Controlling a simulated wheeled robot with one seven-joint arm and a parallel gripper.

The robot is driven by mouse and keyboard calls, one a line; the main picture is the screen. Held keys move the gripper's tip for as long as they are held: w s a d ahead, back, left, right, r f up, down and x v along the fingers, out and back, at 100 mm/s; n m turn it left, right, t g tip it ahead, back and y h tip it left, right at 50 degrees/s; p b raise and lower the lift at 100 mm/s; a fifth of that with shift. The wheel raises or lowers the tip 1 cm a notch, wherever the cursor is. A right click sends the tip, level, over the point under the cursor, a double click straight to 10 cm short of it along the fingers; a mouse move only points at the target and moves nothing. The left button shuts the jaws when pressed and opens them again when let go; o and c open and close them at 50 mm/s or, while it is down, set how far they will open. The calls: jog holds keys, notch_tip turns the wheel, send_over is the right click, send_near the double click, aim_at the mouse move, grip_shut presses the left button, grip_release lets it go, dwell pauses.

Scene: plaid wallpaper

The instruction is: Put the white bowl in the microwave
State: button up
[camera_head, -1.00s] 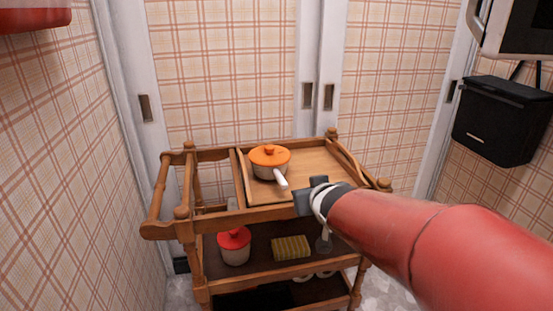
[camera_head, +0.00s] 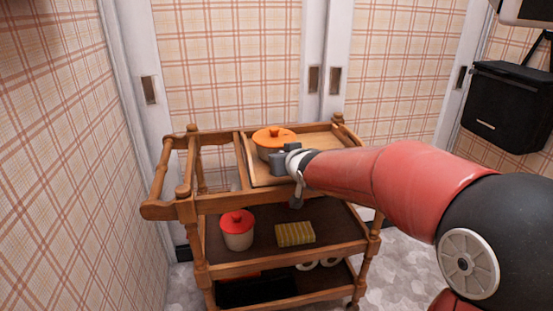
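No white bowl can be clearly made out. A pot with an orange lid (camera_head: 273,137) stands on the wooden tray on top of the cart. My gripper (camera_head: 281,163) is right in front of the pot and hides its lower side and white handle. I cannot tell whether it touches the pot or whether its fingers are open or shut. A small grey piece hangs below my wrist, too unclear to name. A white-edged appliance (camera_head: 526,10), possibly the microwave, is cut off at the upper right corner.
The wooden cart (camera_head: 286,267) stands before sliding doors. Its middle shelf holds a red-lidded jar (camera_head: 237,230) and a yellow striped block (camera_head: 295,233). White ring-like items (camera_head: 320,264) lie on the bottom shelf. A black box (camera_head: 507,105) hangs on the right wall.

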grip_shut()
jog(key=shift+r, duration=0.3)
dwell(0.4)
